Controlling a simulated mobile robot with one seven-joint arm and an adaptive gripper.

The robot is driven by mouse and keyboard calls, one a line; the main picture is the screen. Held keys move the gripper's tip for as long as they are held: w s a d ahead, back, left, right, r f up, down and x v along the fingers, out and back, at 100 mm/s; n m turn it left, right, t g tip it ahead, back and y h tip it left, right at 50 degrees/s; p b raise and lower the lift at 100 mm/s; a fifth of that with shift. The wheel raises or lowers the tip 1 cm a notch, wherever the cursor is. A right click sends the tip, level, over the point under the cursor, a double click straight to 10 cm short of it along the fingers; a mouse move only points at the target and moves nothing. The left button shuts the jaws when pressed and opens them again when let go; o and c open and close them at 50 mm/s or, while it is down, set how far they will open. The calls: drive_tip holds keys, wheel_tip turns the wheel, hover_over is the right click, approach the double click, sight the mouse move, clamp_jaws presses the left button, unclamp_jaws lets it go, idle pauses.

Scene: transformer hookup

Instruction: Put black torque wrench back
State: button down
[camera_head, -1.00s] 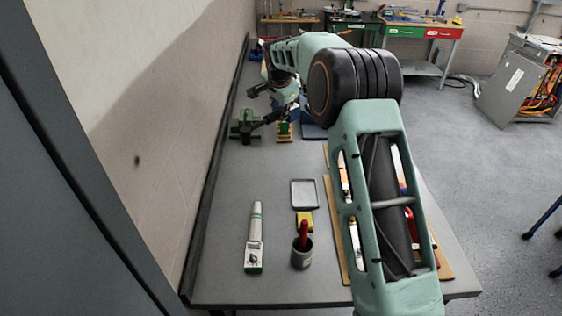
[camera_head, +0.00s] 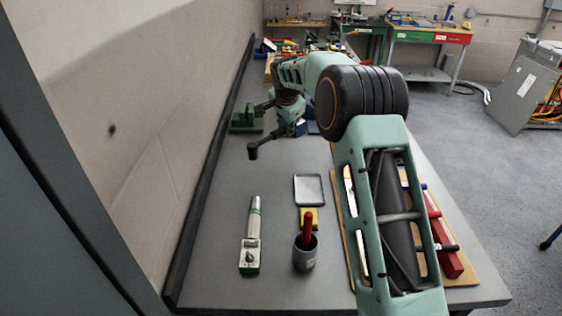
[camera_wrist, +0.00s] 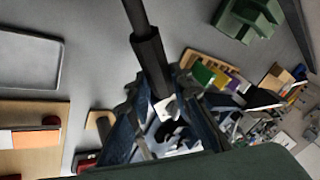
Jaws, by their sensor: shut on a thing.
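The black torque wrench (camera_head: 267,141) is in my gripper (camera_head: 290,120) above the grey bench in the head view. Its shaft slants down and left to a knob-like end. In the wrist view the wrench (camera_wrist: 150,55) runs up from between the fingers of my gripper (camera_wrist: 160,110), which is shut on it. My arm hides part of the wooden tool board (camera_head: 462,283) on the right of the bench.
A green vise (camera_head: 246,119) stands at the left bench edge near the wall. The bench between tray and vise is clear.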

wheel_tip(320, 180, down, 8)
drive_tip(key=shift+f+p, duration=0.15)
drive_tip(key=shift+p, duration=0.4)
drive_tip(key=c, duration=1.7)
unclamp_jaws()
drive_tip(key=shift+c, duration=0.2)
drive_tip(key=b+v, duration=0.1)
drive_tip(key=v, duration=1.1)
drive_tip(key=shift+b, duration=0.4)
